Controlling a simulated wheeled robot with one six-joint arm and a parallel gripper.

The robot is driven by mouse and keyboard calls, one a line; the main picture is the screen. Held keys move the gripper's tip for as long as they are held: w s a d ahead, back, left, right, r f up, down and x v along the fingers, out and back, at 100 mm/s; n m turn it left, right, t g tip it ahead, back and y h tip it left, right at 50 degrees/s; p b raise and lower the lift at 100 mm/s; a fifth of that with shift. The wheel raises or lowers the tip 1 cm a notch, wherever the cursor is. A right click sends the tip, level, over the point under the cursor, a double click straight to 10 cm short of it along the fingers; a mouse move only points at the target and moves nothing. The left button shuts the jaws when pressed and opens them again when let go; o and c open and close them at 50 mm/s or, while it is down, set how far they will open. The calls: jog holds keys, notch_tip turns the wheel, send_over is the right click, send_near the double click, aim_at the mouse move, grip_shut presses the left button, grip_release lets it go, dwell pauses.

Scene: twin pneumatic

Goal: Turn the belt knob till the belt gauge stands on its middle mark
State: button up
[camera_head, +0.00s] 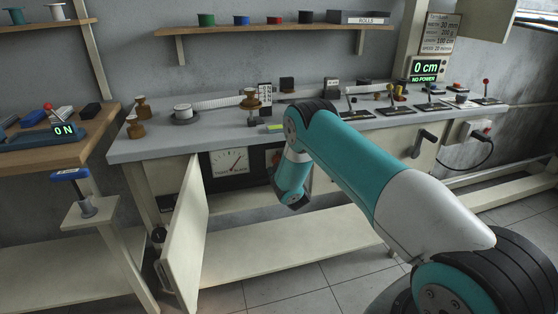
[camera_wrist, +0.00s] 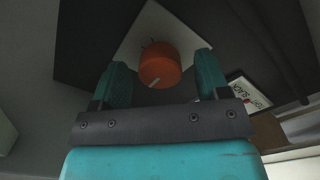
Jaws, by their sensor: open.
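The belt gauge (camera_head: 229,162) is a white dial in the dark opening under the bench. Its thin red needle leans to the upper right; its marks are too small to read. The belt knob (camera_wrist: 160,66) is a round orange-red knob with a pale line on its face, on a light diamond-shaped plate (camera_wrist: 143,32). My gripper (camera_wrist: 162,60) is open, with one teal finger on each side of the knob. I cannot tell whether the fingers touch it. In the head view my arm hides the gripper and most of the knob's area.
An open cabinet door (camera_head: 186,236) stands to the left of the gauge. A white label with dark lettering (camera_wrist: 250,92) is right of the knob in the wrist view. Levers and a display (camera_head: 426,69) reading 0 cm, NO POWER are on the bench's right. A lower shelf (camera_head: 270,250) is bare.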

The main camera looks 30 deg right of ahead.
jog(key=shift+w, duration=0.5)
jog(key=c, duration=0.9)
